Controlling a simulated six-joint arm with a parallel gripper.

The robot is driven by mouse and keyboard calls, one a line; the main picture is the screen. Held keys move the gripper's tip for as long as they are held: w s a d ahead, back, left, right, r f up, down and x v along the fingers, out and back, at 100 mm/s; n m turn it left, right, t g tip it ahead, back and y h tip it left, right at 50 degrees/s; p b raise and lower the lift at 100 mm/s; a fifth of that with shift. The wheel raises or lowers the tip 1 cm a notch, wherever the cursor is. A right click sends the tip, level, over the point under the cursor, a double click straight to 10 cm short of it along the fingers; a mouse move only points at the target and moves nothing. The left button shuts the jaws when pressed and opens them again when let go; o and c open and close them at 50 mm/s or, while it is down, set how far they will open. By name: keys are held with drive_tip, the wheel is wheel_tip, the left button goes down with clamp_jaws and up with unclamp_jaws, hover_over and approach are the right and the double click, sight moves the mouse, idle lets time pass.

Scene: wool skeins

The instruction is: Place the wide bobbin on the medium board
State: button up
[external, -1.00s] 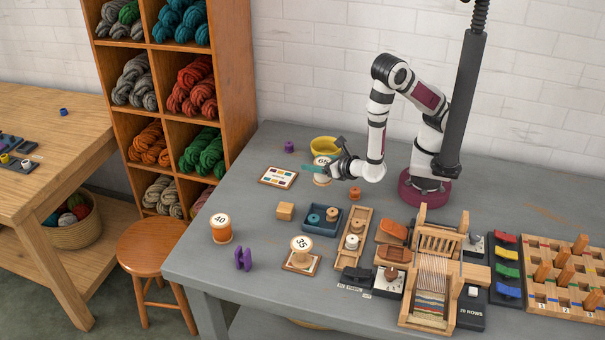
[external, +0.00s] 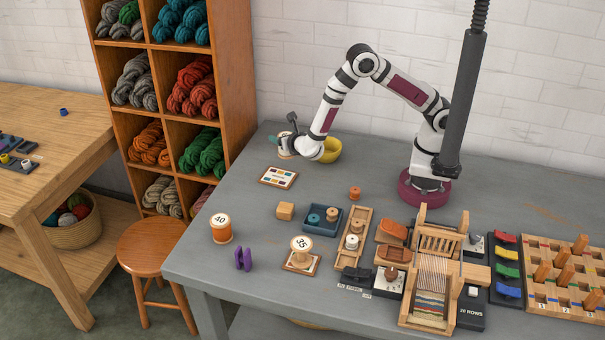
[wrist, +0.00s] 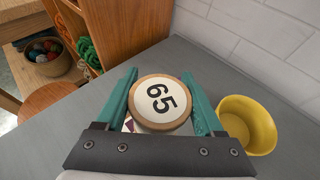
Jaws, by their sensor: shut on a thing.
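A bobbin with a round white top marked 65 (wrist: 160,100) is between the teal fingers of my gripper (wrist: 159,78) in the wrist view. My gripper is shut on it. In the external view the bobbin (external: 284,145) is partly hidden by my gripper (external: 287,143), at the back left of the table. A bobbin marked 35 (external: 301,245) stands on a small wooden board (external: 288,268) at the front. An orange bobbin marked 40 (external: 221,230) stands left of it. I cannot tell which board is the medium one.
A yellow bowl (external: 331,150) stands close right of my gripper. A framed colour card (external: 278,177) lies in front of it. A wooden block (external: 286,211), a blue tray (external: 318,231) and purple pieces (external: 243,259) are farther forward. The loom (external: 432,280) stands at the right.

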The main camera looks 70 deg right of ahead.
drive_tip(key=a, duration=0.1)
drive_tip(key=w+a+f, duration=0.1)
drive_tip(key=a+f, duration=0.1)
drive_tip(key=shift+w+a+f, duration=0.1)
drive_tip(key=shift+w+a, duration=0.1)
drive_tip(key=shift+w, duration=0.1)
drive_tip(key=shift+w+a+f, duration=0.1)
drive_tip(key=shift+a+f, duration=0.05)
drive_tip(key=shift+f, duration=0.95)
drive_tip(key=shift+a+f, duration=0.1)
drive_tip(key=shift+f, duration=1)
drive_tip(key=shift+f, duration=0.1)
